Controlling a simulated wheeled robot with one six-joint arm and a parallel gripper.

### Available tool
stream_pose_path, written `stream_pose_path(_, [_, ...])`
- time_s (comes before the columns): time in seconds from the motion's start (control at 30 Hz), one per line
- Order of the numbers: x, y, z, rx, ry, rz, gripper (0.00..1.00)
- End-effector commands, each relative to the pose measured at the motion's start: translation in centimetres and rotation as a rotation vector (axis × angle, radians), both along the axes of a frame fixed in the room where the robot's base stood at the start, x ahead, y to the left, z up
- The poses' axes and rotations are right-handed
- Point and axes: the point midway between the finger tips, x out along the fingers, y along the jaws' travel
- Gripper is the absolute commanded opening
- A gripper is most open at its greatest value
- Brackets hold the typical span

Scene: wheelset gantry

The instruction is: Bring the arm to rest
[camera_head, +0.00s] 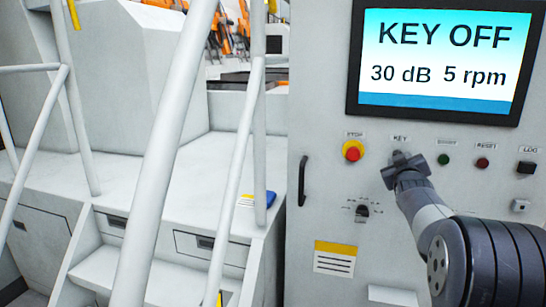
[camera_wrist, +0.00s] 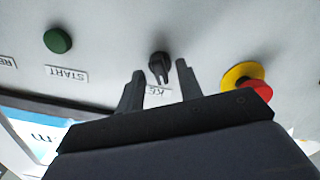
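My gripper (camera_head: 402,168) is at the control panel (camera_head: 330,140), right under the KEY label in the head view. In the wrist view my gripper (camera_wrist: 160,82) shows two dark fingers spread apart with nothing between them that they touch. A black key switch (camera_wrist: 160,66) stands out from the panel just past the fingertips, roughly in line with the gap. In the head view my gripper mostly covers that switch. My arm reaches in from the lower right, bent at a large dark joint.
The screen (camera_head: 437,55) reads KEY OFF, 30 dB, 5 rpm. A red stop button (camera_head: 352,151) on yellow is left of my gripper; a green button (camera_head: 443,159) and a red button (camera_head: 482,163) are right. A rotary selector (camera_head: 362,210) sits below. White railings (camera_head: 165,150) stand left.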

Motion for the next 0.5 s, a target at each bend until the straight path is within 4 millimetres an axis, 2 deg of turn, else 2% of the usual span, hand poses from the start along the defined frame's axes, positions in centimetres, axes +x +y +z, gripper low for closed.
stream_pose_path(0.13, [0.73,-0.20,-0.02,0.000,0.001,0.000,0.35])
stream_pose_path(0.5, [0.65,-0.18,-0.01,0.011,-0.003,0.000,0.35])
